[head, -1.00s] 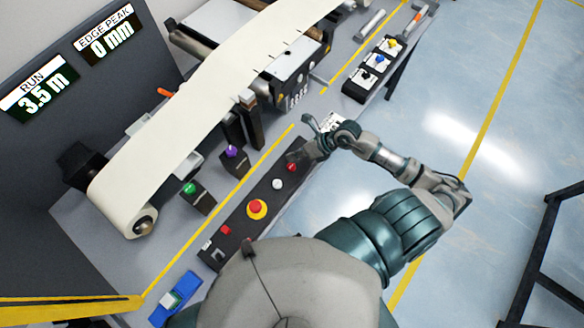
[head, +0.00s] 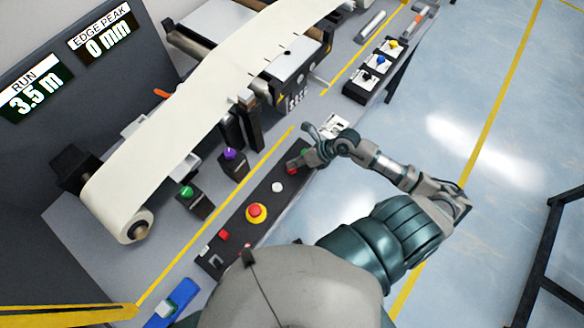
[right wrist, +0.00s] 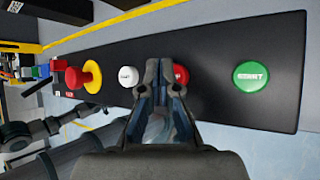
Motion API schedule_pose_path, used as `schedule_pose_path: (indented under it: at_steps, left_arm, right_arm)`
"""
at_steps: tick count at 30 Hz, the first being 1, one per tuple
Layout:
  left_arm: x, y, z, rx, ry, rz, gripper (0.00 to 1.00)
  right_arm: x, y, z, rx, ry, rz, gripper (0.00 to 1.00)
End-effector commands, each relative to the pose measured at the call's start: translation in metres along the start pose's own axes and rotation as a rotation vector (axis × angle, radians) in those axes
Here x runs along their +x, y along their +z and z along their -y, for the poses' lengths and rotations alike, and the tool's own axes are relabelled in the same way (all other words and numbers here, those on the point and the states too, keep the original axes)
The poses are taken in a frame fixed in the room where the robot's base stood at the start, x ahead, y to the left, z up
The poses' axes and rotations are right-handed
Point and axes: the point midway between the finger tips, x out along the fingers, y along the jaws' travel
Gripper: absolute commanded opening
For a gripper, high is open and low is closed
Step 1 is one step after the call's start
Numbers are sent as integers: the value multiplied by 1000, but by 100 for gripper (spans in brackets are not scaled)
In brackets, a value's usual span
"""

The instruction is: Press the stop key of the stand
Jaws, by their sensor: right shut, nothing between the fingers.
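The black key panel (head: 208,262) of the stand lies along the table's front edge. A red key (head: 292,171) sits near its far end, between a white key (head: 277,187) and a green key. In the right wrist view the green key (right wrist: 251,76) reads START, and the red key (right wrist: 182,76) is partly hidden behind my fingers, its label not readable. My right gripper (head: 297,162) is shut and empty, with its fingertips over the panel beside the red key. In the right wrist view the fingertips (right wrist: 161,72) show between the white and red keys; contact cannot be told. My left gripper is not in view.
A red mushroom button on a yellow base (head: 256,212) and a small red switch (head: 224,235) share the panel. Green (head: 187,192) and purple (head: 230,154) knobs stand behind it. A cream belt (head: 160,130) runs behind. The display (head: 36,91) reads RUN 3.5 m.

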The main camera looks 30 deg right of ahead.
Motion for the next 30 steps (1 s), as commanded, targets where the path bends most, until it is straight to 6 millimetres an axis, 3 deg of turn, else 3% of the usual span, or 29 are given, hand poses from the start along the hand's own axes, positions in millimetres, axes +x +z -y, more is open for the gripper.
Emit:
schedule_pose_path:
  at_steps: [30]
  left_arm:
    - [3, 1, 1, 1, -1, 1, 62]
  right_arm:
    - [5, -4, 3, 0, 1, 1, 0]
